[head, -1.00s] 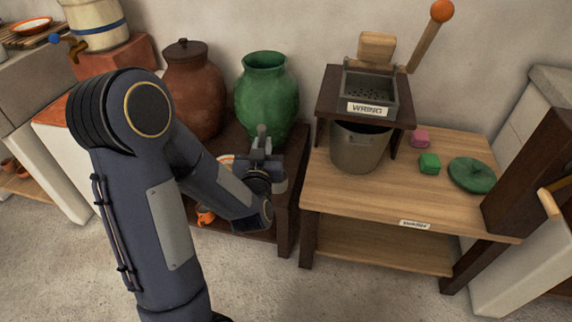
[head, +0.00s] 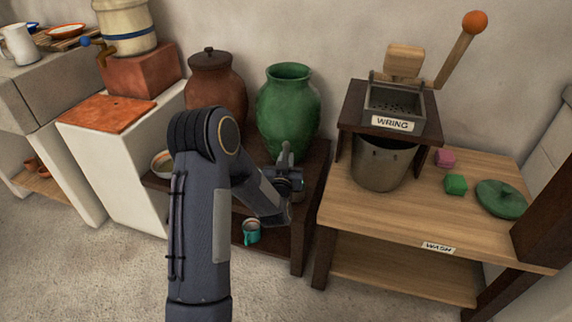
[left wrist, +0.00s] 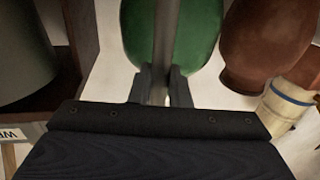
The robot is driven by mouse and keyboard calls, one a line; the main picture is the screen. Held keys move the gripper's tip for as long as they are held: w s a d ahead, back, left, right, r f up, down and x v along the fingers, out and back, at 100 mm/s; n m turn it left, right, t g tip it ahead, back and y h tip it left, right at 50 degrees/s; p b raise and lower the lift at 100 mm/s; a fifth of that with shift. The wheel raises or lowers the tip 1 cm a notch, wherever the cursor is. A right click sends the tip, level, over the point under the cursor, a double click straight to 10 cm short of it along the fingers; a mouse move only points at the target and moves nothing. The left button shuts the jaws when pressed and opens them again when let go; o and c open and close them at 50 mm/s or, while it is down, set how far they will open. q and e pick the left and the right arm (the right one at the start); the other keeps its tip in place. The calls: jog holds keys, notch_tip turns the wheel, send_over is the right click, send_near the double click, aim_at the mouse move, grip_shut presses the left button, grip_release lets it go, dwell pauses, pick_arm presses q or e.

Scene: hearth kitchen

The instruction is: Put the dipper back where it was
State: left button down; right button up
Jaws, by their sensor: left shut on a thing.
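My left gripper (head: 287,168) is in front of the green jar (head: 287,108) in the head view. It is shut on a long grey strip, which looks like the handle of the dipper (left wrist: 166,40). In the left wrist view the strip stands between the two fingers and runs up across the green jar (left wrist: 198,35). The dipper's bowl cannot be made out. The green jar is open at the top and stands on a dark shelf. My right gripper is not in view.
A brown lidded jar (head: 226,88) stands left of the green one. A bowl (head: 162,162) is on the dark shelf (head: 313,180), and a teal mug (head: 251,231) is below. The wooden wash table (head: 365,222), with a grey pot (head: 382,165) under the wringer, is to the right.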

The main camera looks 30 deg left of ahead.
pick_arm(q)
jog(key=shift+f, duration=0.3)
jog(key=shift+f, duration=0.1)
jog(key=c, duration=1.4)
grip_release()
jog(key=shift+o, duration=0.2)
